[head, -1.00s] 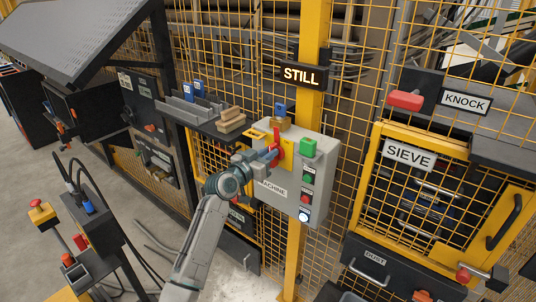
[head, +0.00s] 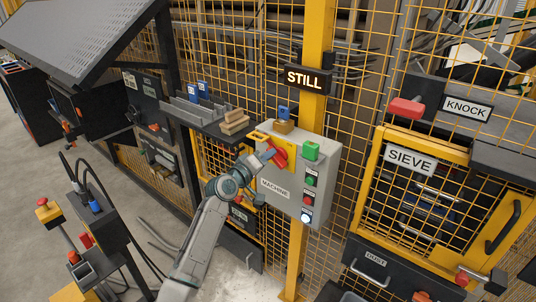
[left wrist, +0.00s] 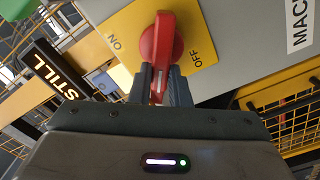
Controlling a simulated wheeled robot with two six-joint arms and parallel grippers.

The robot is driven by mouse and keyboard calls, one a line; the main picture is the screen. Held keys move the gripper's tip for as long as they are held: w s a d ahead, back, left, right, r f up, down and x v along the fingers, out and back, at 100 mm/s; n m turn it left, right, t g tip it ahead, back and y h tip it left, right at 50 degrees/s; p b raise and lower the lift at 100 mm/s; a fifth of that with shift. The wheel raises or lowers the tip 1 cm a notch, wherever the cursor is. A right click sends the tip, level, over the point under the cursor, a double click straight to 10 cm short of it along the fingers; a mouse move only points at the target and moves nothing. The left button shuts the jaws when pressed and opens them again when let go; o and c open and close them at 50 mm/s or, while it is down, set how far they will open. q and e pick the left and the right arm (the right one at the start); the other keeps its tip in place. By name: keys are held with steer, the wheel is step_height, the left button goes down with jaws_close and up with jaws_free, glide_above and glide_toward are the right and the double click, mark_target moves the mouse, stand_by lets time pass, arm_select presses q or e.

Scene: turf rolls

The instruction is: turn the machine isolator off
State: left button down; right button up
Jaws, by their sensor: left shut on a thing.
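The machine isolator is a red rotary handle (head: 280,153) on a yellow plate (head: 259,136), on the grey box marked MACHINE. My left gripper (head: 268,156) is at the handle and shut on it. In the left wrist view the red handle (left wrist: 160,45) stands between the two dark fingers (left wrist: 161,88). The words ON and OFF show on the yellow plate (left wrist: 205,30), one on each side of the handle. In the head view the handle is tilted, and its exact setting cannot be told. My right gripper is not in view.
A lit sign reading STILL (head: 306,79) hangs on the yellow post. Mesh fencing and the SIEVE door (head: 411,158) stand to the right.

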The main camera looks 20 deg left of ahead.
arm_select(q)
steer(key=shift+a+f+n+p, duration=0.15)
steer(key=shift+n+p, duration=0.25)
steer(key=shift+n, duration=0.75)
steer(key=shift+d+f+n+p, duration=0.1)
steer(key=shift+f+n+p, duration=0.2)
steer(key=shift+n, duration=0.8)
steer(key=shift+a+f+n+p, duration=0.15)
steer(key=shift+n+p, duration=0.3)
steer(key=shift+n, duration=0.7)
steer(key=c, duration=1.4)
jaws_free()
steer(key=shift+o, duration=0.2)
steer(key=b+v, duration=0.2)
steer(key=v, duration=0.8)
steer(key=shift+s, duration=0.35)
steer(key=shift+a, duration=0.15)
